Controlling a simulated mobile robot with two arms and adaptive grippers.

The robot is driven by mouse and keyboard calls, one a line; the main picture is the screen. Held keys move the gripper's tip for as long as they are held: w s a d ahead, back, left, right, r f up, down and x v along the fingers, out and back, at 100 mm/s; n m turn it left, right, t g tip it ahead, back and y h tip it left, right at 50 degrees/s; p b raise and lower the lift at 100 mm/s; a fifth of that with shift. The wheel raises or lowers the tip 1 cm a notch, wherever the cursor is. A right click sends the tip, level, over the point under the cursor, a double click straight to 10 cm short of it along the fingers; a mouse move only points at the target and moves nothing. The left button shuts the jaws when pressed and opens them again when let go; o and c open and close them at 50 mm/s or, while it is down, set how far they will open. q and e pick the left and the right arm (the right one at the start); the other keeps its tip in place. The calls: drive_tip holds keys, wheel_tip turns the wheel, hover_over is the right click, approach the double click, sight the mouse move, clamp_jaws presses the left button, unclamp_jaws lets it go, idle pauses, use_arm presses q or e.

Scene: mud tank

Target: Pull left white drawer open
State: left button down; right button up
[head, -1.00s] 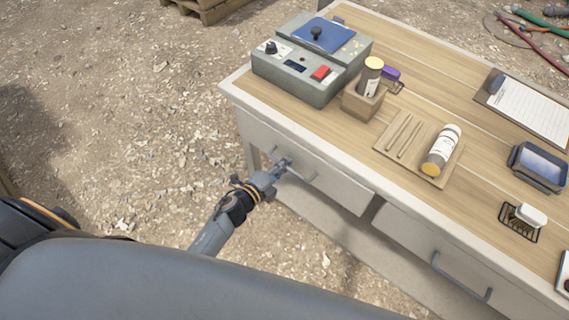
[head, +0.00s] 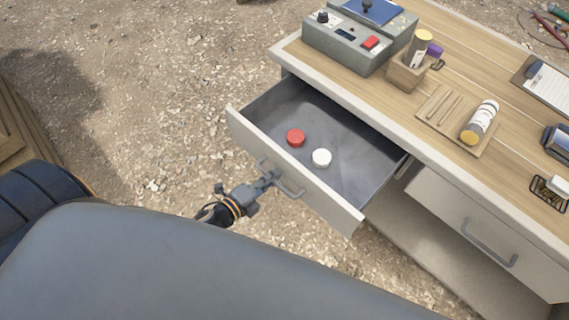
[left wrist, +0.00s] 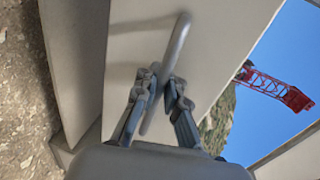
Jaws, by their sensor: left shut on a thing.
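The left white drawer (head: 295,172) stands well open from the wooden-topped bench, and its grey inside shows in the head view. A red round cap (head: 296,138) and a white round cap (head: 322,157) lie on its floor. My left gripper (head: 270,181) is shut on the drawer's grey handle (head: 290,190) in front of the drawer. In the left wrist view the two fingers (left wrist: 160,88) close around the handle bar (left wrist: 166,70) against the pale drawer front (left wrist: 125,45). My right gripper is not in view.
On the bench top (head: 400,110) stand a grey control box (head: 345,48), a block with a bottle (head: 408,72), and a tray with a lying bottle (head: 458,120). Gravel ground lies clear left of the drawer.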

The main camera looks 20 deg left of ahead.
use_arm(q)
drive_tip(key=f+v, duration=0.2)
drive_tip(key=v, duration=0.8)
drive_tip(key=shift+s+a, duration=0.2)
drive_tip(key=shift+s, duration=0.4)
drive_tip(key=shift+r, duration=0.1)
drive_tip(key=c, duration=1.4)
unclamp_jaws()
drive_tip(key=shift+s, duration=0.15)
drive_tip(key=v, duration=1.2)
